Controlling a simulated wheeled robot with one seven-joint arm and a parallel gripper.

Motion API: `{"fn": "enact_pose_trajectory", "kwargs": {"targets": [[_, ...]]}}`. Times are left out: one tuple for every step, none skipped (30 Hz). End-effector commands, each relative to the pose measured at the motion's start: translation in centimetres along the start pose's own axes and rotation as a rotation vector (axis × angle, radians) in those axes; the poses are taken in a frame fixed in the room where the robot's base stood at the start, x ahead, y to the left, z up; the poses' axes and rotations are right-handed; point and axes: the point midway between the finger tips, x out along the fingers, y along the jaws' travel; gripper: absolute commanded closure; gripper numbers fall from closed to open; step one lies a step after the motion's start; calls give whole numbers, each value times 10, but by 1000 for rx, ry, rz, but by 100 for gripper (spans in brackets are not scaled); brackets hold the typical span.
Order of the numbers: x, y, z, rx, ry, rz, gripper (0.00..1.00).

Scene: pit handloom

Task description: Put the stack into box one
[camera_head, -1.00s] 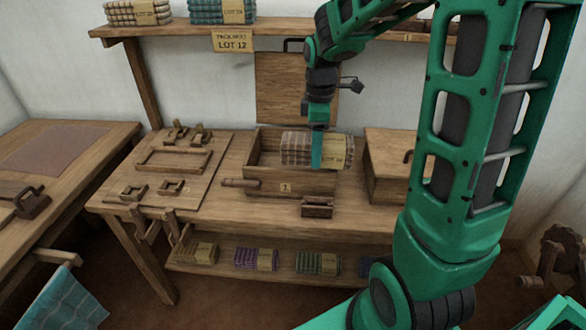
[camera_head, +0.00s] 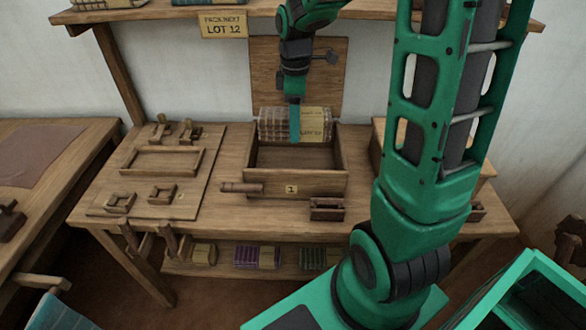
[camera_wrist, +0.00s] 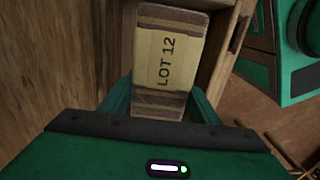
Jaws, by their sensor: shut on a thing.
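The stack (camera_head: 268,126) is a brown checked bundle with a tan LOT 12 band, which also shows in the wrist view (camera_wrist: 166,60). My gripper (camera_head: 295,138) is shut on the stack, its fingers on either side of it. In the head view the stack is over the back part of box one (camera_head: 268,183), an open wooden box marked 1 on its front wall. The box floor shows in front of the stack. I cannot tell whether the stack's underside touches the box. The wrist view shows a wooden wall (camera_wrist: 232,50) close beside the stack.
A lid-like wooden panel (camera_head: 328,75) stands upright behind the box. A shelf with the LOT 12 sign (camera_head: 222,25) crosses above. A wooden block (camera_head: 326,209) and a handle-like piece (camera_head: 241,188) are at the box front. A board with wooden frames (camera_head: 160,175) lies left.

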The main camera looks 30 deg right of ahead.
Motion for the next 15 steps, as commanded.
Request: {"fn": "enact_pose_trajectory", "kwargs": {"targets": [[0,1,1,2,0,0,70],[1,1,2,3,0,0,70],[3,1,2,4,0,-1,70],[6,1,3,5,-1,-1,70],[10,1,4,5,-1,-2,70],[17,0,4,5,-2,-4,70],[23,1,4,5,-2,-4,70],[28,0,4,5,-2,-5,70],[35,1,4,5,-2,-4,70],[41,1,4,6,-2,-5,70],[46,1,4,6,-2,-4,70],[51,1,4,6,-1,-3,70],[54,1,4,6,-1,-2,70],[57,1,4,6,-1,-1,70],[60,1,4,6,-1,-2,70]]}}
